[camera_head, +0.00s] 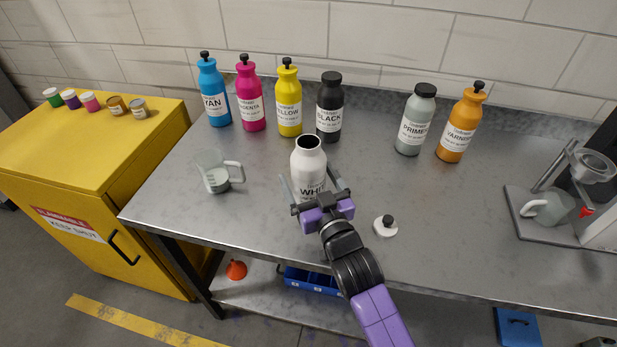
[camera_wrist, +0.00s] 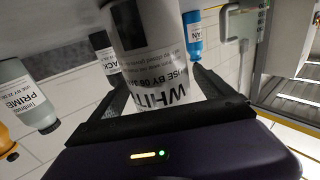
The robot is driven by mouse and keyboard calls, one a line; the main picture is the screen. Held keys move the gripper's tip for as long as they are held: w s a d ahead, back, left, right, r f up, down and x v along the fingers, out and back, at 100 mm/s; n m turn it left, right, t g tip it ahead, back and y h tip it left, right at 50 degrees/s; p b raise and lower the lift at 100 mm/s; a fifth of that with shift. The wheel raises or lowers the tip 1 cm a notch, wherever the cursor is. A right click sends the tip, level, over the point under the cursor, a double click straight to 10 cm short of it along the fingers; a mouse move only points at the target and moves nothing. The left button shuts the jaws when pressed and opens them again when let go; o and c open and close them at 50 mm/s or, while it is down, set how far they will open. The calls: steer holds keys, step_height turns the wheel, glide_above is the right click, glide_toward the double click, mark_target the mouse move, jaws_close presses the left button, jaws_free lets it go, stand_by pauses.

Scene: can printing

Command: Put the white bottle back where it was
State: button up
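The white bottle (camera_head: 309,158) stands upright with its mouth open, near the middle of the bench in the head view. Its label fills the middle of the wrist view, upside down (camera_wrist: 155,45). My gripper (camera_head: 307,182) has one finger on each side of the bottle's body. Whether the fingers press on it or leave a small gap is unclear. The bottle's base is hidden behind my gripper. A white cap with a black knob (camera_head: 385,226) lies on the bench to the right of my gripper.
Cyan (camera_head: 214,92), magenta (camera_head: 249,95), yellow (camera_head: 288,100) and black (camera_head: 329,107) bottles line the back. A wide gap separates black from primer (camera_head: 414,120); varnish (camera_head: 461,124) stands beyond. A clear measuring cup (camera_head: 214,172) stands left, a device (camera_head: 562,205) right.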

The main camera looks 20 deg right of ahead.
steer(key=shift+s+r, duration=0.1)
steer(key=shift+r, duration=0.05)
steer(key=s, duration=0.6)
steer(key=s+b, duration=0.1)
steer(key=s, duration=0.3)
steer(key=shift+a, duration=0.25)
steer(key=shift+s, duration=0.9)
steer(key=shift+s+f, duration=0.25)
steer(key=shift+s, duration=0.1)
steer(key=s+g, duration=0.3)
steer(key=s, duration=2.8)
steer(key=shift+d+f+y, duration=0.15)
steer(key=shift+d+y, duration=0.1)
steer(key=shift+y, duration=0.05)
